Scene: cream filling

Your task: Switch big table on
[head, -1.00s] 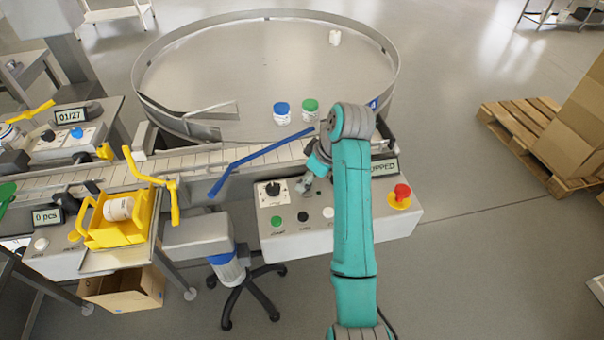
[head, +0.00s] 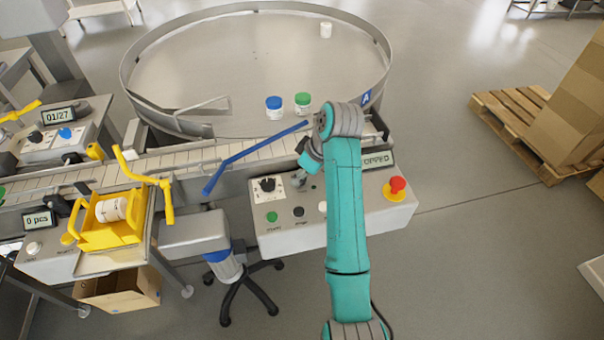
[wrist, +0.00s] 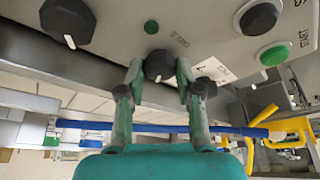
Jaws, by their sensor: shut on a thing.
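The big round metal table (head: 240,70) stands at the back. Its grey control panel (head: 345,222) is in front, with a black knob (head: 267,184) on a white plate, a green button (head: 272,216) and a red mushroom button (head: 397,185). The display (head: 378,160) is partly hidden by my arm and reads "...OPPED". My gripper (wrist: 159,72) is down at the panel, its two fingers shut on a small dark knob (wrist: 160,65) with a white pointer mark. A bigger dark knob (wrist: 68,22) lies to the left in the wrist view.
A blue jar (head: 274,107), a green-lidded jar (head: 302,104) and a white jar (head: 326,30) stand on the round table. A blue rod (head: 255,155) spans the conveyor (head: 150,165) beside my gripper. A yellow holder (head: 110,218) is left; a pallet (head: 510,120) is right.

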